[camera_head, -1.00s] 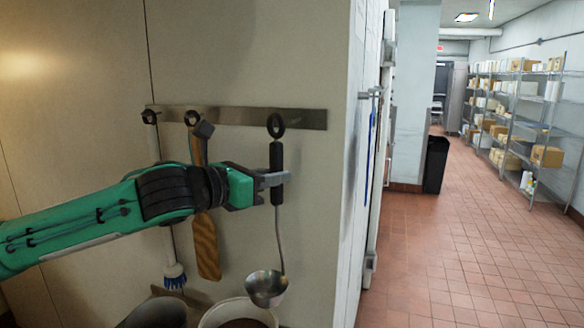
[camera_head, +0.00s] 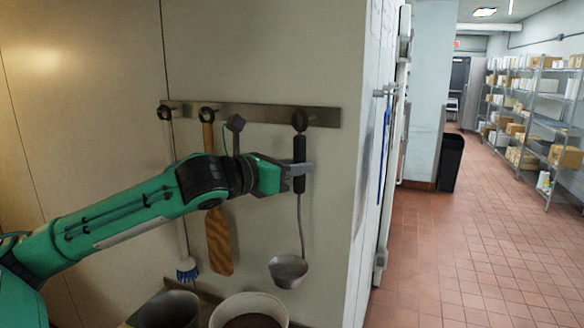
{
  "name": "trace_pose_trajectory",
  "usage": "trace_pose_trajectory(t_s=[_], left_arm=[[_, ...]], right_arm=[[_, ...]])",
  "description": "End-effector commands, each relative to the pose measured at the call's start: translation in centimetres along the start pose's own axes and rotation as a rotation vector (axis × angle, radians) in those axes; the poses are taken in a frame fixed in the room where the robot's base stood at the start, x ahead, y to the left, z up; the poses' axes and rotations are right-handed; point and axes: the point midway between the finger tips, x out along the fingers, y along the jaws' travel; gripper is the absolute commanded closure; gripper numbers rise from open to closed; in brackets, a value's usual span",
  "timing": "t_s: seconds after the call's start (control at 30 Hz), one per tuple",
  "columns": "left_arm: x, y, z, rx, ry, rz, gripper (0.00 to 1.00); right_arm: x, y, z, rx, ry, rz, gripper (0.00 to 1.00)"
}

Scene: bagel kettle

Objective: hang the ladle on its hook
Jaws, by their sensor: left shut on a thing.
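The ladle (camera_head: 289,271) has a black handle, a thin metal shaft and a round steel bowl. It hangs upright in front of the wall. My left gripper (camera_head: 302,169) is shut on the ladle's black handle. The handle's top loop (camera_head: 300,120) is at the right hook position on the metal hook rail (camera_head: 262,112). I cannot tell whether the loop is around the hook or only in front of it. My right gripper is not in view.
Two pots, one pale (camera_head: 285,302) and one dark (camera_head: 165,310), stand below. A wall corner (camera_head: 362,200) is close on the right, with open tiled floor beyond.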

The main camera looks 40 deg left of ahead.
Motion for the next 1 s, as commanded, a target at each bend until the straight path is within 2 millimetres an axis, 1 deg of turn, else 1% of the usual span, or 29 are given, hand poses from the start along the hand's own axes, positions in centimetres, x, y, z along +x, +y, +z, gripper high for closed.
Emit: trace_pose_trajectory(t_s=[0.3, 0.6, 0.7, 0.83, 1.0], left_arm=[[1.7, 0.9, 0.1, -0.002, -0.002, -0.001, 1.0], [3.2, 1.8, 0.0, -0.002, -0.002, 0.0, 1.0], [3.7, 2.1, 0.0, -0.001, 0.001, 0.0, 1.0], [4.2, 2.4, -0.3, -0.001, 0.001, 0.0, 1.0], [4.3, 2.5, -0.6, 0.0, 0.0, 0.0, 1.0]], right_arm=[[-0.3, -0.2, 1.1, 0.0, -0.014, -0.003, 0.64], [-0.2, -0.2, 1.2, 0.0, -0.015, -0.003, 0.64], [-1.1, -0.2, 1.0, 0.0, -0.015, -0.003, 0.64], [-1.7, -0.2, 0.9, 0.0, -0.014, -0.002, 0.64], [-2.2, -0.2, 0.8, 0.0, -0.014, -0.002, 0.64]])
